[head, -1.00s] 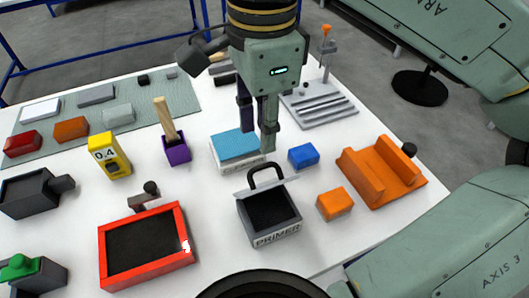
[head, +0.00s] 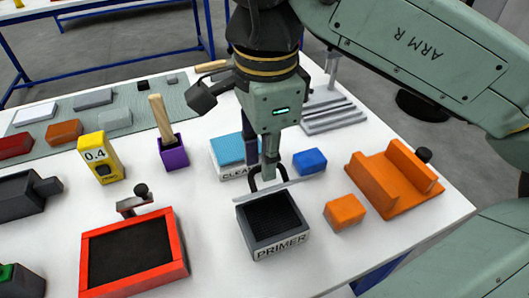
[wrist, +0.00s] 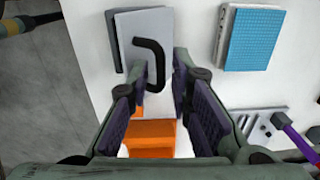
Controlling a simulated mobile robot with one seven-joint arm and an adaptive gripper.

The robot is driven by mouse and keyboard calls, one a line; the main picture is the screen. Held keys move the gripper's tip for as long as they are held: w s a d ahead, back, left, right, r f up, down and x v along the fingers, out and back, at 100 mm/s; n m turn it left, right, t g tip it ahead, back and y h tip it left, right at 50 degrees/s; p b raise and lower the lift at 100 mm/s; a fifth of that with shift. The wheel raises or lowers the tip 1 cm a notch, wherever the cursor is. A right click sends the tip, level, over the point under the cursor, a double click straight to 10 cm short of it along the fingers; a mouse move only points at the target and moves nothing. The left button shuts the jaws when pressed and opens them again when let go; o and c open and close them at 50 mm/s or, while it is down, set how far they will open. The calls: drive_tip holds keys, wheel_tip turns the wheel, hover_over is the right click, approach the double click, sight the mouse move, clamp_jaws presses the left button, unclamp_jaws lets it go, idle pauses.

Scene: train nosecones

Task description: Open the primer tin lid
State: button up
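The primer tin (head: 278,240) is a dark grey open box with a PRIMER label, standing near the front of the white table. In the wrist view, my gripper (wrist: 160,85) is open, with the handle beyond and between the fingertips. Contact cannot be told.
A blue-topped box (head: 229,150) and a blue block (head: 309,161) stand close behind the tin. An orange block (head: 345,212) and orange bracket (head: 385,190) are right. A red-framed tray (head: 183,268) is left. Bare table lies between tray and tin.

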clamp_jaws()
